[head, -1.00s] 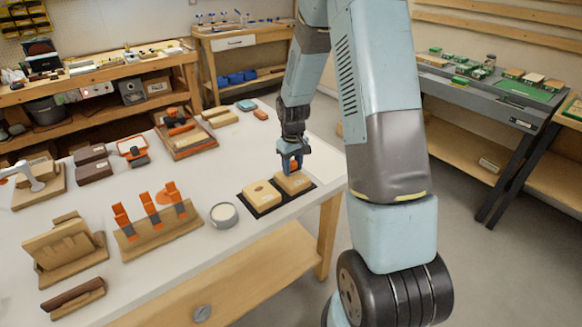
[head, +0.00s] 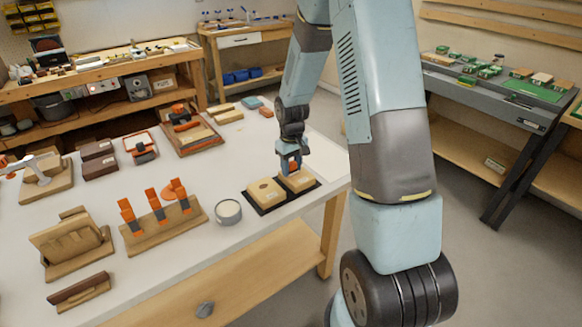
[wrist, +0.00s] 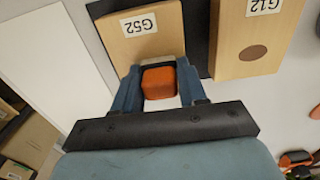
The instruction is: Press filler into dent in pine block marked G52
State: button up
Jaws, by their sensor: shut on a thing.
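The pine block marked G52 (wrist: 141,32) lies on the dark mat (head: 264,212), with its label readable in the wrist view. It is the right-hand block (head: 299,184) in the head view. My gripper (head: 293,168) is at this block, its blue fingers (wrist: 158,84) shut on an orange-handled tool (wrist: 159,83). A pale part of the tool shows at the block's near edge; I cannot tell whether it touches. No dent shows on G52's visible face; the part by the tool is hidden. The block marked G12 (wrist: 255,40) lies beside it with a brown oval on its face.
A round tin (head: 228,212) stands left of the mat. A wooden rack (head: 160,226) with several orange-handled tools is farther left. Dark blocks (head: 98,160) and a wooden tray (head: 190,140) lie behind.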

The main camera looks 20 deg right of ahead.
jog(key=shift+d, duration=0.15)
jog(key=shift+w+d, duration=0.2)
jog(key=shift+d, duration=0.35)
jog(key=shift+w+d, duration=0.15)
jog(key=shift+d, duration=0.35)
jog(key=shift+a, duration=0.15)
jog(key=shift+s+a, duration=0.2)
jog(key=shift+a, duration=0.35)
jog(key=shift+s+a, duration=0.15)
jog(key=shift+a, duration=0.35)
jog(key=shift+r, duration=0.1)
jog(key=shift+r, duration=2.95)
